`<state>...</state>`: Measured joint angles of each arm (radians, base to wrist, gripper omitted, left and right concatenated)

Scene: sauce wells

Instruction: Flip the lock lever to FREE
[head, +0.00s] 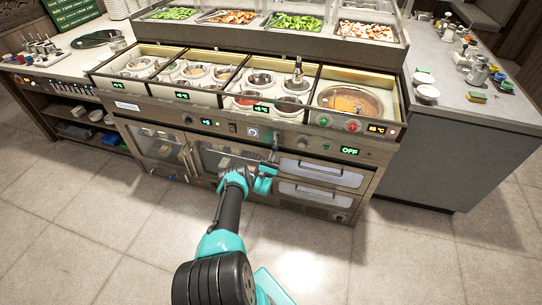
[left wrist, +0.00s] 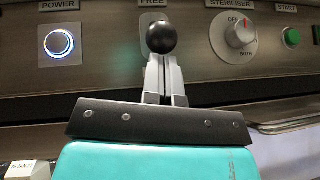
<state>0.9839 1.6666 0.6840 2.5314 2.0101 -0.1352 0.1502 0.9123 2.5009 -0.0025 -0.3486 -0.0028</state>
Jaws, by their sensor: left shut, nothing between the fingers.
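The lock lever shows in the left wrist view as a black ball knob (left wrist: 160,37) just below the FREE label (left wrist: 152,3), on the steel front panel. Its stem is hidden or cannot be told apart from my fingers. My left gripper (left wrist: 164,75) is shut and empty, with its pale fingertips just under the knob. I cannot tell whether they touch the lever. In the head view, my left gripper (head: 273,158) is at the front panel of the counter, and the lever is too small to make out there. My right gripper is not in view.
Left of the lever is a lit POWER button (left wrist: 59,43). Right of it are a STERILISER dial (left wrist: 239,34) and a green START button (left wrist: 292,38). Drawer fronts (head: 320,172) lie below right. A display (head: 354,150) reads OFF. The floor in front is clear.

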